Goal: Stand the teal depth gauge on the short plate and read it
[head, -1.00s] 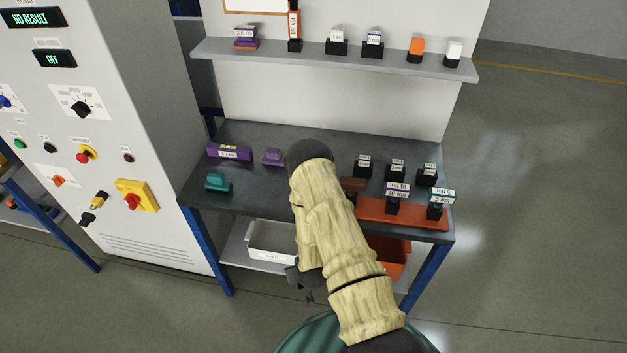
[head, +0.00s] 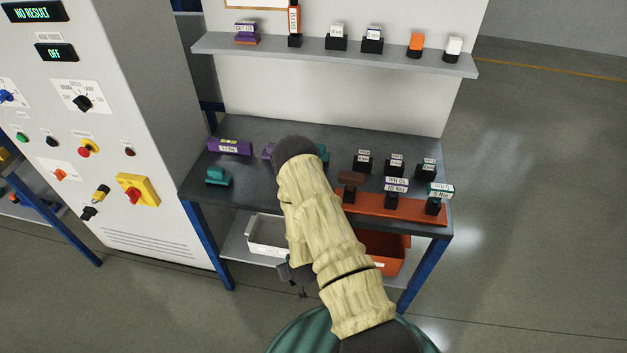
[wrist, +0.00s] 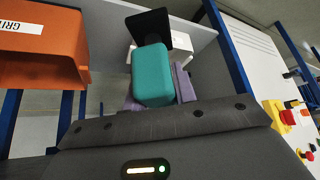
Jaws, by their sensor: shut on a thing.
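My gripper (wrist: 152,100) is shut on a teal block, which I take as the teal depth gauge (wrist: 153,72); a black square piece (wrist: 150,28) shows beyond it. Lilac shapes (wrist: 184,82) show beside the teal block; I cannot tell what they belong to. In the head view my arm hides the gripper, and a teal piece (head: 323,153) shows just right of my wrist. Another teal block (head: 217,176) rests at the bench's front left. A purple block (head: 267,151) is partly hidden by my arm. I cannot tell which thing is the short plate.
The dark bench (head: 245,190) holds a long purple block (head: 230,147), several black labelled blocks (head: 396,165) and an orange tray (head: 405,209). A white bin (head: 265,236) and an orange bin (head: 392,262) are below. A shelf (head: 330,62) runs behind; the control cabinet (head: 130,200) is left.

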